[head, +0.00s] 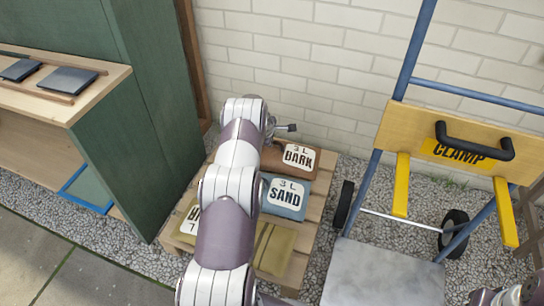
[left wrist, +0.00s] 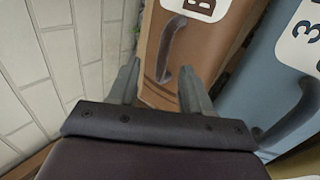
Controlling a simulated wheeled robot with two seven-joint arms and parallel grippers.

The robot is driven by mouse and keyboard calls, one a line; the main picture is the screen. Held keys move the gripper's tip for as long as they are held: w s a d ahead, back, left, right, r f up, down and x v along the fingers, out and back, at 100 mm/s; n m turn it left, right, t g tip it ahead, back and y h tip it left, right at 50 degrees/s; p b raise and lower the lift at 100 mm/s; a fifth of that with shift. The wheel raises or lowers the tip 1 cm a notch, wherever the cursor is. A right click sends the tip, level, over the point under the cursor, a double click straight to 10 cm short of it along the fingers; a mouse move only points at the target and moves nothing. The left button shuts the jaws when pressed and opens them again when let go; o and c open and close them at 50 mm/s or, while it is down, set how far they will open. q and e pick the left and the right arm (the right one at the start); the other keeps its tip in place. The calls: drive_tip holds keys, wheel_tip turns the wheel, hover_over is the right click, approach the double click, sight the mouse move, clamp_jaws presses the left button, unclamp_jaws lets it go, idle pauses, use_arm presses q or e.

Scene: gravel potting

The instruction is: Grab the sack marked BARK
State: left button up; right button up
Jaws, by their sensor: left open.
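The brown sack marked BARK (head: 299,157) lies at the back of a wooden pallet, its left part hidden by my left arm. In the left wrist view the brown sack (left wrist: 205,50) shows part of a label starting with B and a dark handle (left wrist: 172,45). My left gripper (left wrist: 158,76) is open and empty. Its two fingers point toward the handle, which lies roughly between and just past the tips; I cannot tell the exact gap. In the head view the left gripper (head: 284,129) is partly hidden behind its arm, at the sack's back edge.
The blue SAND sack (head: 287,197) lies right in front of the brown one. An olive sack (head: 275,250) and another partly hidden sack share the pallet (head: 318,215). A brick wall (head: 300,80) is close behind. A hand truck (head: 385,275) stands right; a green cabinet (head: 125,160) left.

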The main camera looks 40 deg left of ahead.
use_arm(q)
drive_tip(key=b, duration=0.5)
hover_over(271, 151)
drive_tip(key=f, duration=0.5)
drive_tip(key=shift+s+d+f, duration=0.15)
drive_tip(key=shift+s+f, duration=0.05)
drive_tip(key=shift+s, duration=0.05)
drive_tip(key=shift+w, duration=0.1)
drive_tip(key=shift+r, duration=0.2)
clamp_jaws()
drive_tip(key=shift+r+p, duration=0.25)
drive_tip(key=shift+p, duration=0.15)
